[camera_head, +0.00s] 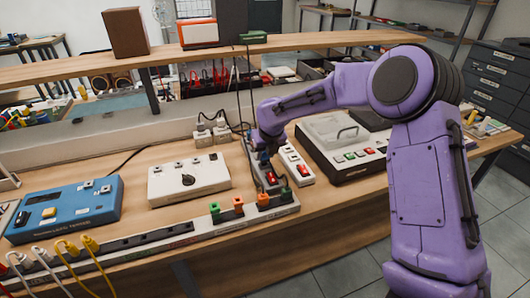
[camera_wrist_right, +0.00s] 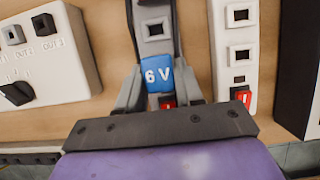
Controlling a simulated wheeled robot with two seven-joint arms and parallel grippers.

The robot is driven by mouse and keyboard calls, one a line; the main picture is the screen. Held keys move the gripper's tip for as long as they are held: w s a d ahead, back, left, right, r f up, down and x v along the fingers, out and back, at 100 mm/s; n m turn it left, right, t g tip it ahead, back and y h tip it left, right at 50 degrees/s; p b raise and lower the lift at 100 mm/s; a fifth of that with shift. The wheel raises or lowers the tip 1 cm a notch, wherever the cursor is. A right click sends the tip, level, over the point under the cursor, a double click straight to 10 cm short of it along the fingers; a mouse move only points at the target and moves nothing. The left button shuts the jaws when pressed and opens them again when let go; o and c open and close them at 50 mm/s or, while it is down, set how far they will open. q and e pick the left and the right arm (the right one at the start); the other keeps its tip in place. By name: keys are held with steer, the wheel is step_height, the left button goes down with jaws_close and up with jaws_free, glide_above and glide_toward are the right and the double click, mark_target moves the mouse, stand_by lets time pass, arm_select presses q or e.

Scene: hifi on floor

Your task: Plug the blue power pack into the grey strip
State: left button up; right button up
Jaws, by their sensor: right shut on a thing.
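The blue power pack (camera_wrist_right: 159,76), marked 6V, sits between the fingers of my right gripper (camera_wrist_right: 159,92) in the right wrist view. The gripper is shut on it. The pack is over the grey strip (camera_wrist_right: 156,14), in line with it, between a socket and the red switch (camera_wrist_right: 167,102). I cannot tell whether the pack touches the strip or is seated in a socket. In the head view my right gripper (camera_head: 265,145) is over the grey strip (camera_head: 272,188) and mostly hides the pack. My left gripper is not in view.
A white strip (camera_head: 297,163) with a red switch lies close on the right. A white box with a dial (camera_head: 188,181) and a blue box (camera_head: 68,208) stand to the left. A long socket rail (camera_head: 180,231) runs along the front edge. White plugs (camera_head: 203,135) stand behind.

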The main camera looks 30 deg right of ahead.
steer(key=shift+f, duration=0.7)
stand_by(0.6)
steer(key=shift+f+p, duration=0.2)
steer(key=shift+p, duration=1)
stand_by(3.1)
steer(key=o, duration=1.1)
steer(key=p+v, duration=0.2)
steer(key=v, duration=0.3)
steer(key=w+p+v, duration=0.1)
steer(key=p+v, duration=0.1)
steer(key=v, duration=0.3)
steer(key=w+r+p+v, duration=0.1)
steer(key=p+v, duration=0.2)
steer(key=v, duration=0.3)
steer(key=shift+d, duration=0.35)
